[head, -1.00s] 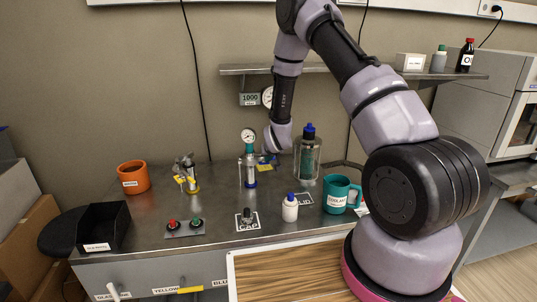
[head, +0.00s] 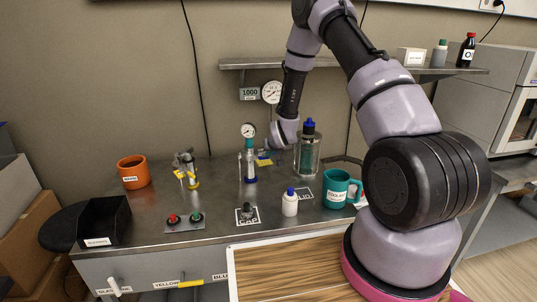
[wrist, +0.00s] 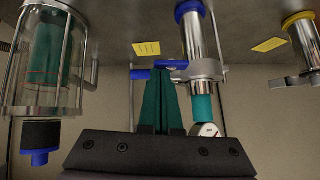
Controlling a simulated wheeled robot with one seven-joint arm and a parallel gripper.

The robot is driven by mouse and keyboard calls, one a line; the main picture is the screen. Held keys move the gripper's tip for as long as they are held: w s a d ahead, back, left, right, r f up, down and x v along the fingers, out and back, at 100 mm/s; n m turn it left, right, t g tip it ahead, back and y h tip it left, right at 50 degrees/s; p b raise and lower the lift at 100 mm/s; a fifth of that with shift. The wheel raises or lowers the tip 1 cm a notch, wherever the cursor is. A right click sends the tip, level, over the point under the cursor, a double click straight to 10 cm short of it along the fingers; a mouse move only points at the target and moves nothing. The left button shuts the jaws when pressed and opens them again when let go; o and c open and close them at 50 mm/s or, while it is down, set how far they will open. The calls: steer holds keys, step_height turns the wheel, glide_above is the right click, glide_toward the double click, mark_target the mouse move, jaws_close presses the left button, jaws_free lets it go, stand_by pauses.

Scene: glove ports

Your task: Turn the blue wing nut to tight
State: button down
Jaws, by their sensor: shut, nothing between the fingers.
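The blue wing nut (wrist: 173,64) shows in the wrist view as a blue bar beside a steel cylinder with a blue cap (wrist: 189,12). My gripper (wrist: 160,74), with teal fingers, is shut and empty, its tips close by the bar and covering part of it. I cannot tell whether they touch it. In the head view the steel fixture (head: 250,168), with a gauge on top and a blue base, stands on the bench. A small blue part (head: 264,154) shows right of it, near my wrist. The fingertips are hard to make out there.
A clear cylinder with a blue top (head: 307,155) stands just right of the fixture. A yellow-marked fixture (head: 187,170) stands to its left. A white bottle (head: 290,203) and a teal mug (head: 338,190) stand in front. Yellow tags (wrist: 147,49) lie on the bench.

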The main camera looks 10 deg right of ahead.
steer(key=shift+d+f+y, duration=0.1)
steer(key=shift+d+y, duration=0.15)
steer(key=shift+y, duration=0.15)
steer(key=m+y, duration=0.1)
steer(key=y, duration=0.1)
steer(key=d+f+m+y, duration=0.1)
steer(key=y, duration=0.1)
steer(key=f+m+t+y, duration=0.1)
steer(key=m+y, duration=0.1)
steer(key=shift+d+f, duration=0.15)
steer(key=shift+f, duration=0.05)
stand_by(0.4)
steer(key=shift+f, duration=0.85)
stand_by(0.5)
